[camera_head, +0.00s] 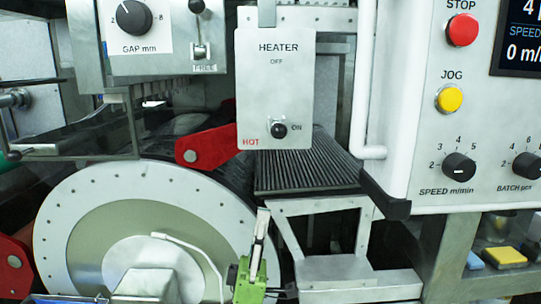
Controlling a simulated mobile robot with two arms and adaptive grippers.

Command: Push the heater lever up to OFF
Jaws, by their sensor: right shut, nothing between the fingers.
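Red HOT lettering shows at the panel's lower left. My right gripper (262,214) is shut and empty, pointing upward at the bottom middle. In the picture its fingertips are below the lever and slightly left of it, apart from the panel. My left gripper is not in view.
A ribbed black belt (305,165) lies below the panel. A red arm (208,147) is left of it, above the large drum disc (60,220). A control box (430,150) with red and yellow buttons stands right. A white pipe (361,80) runs between box and panel.

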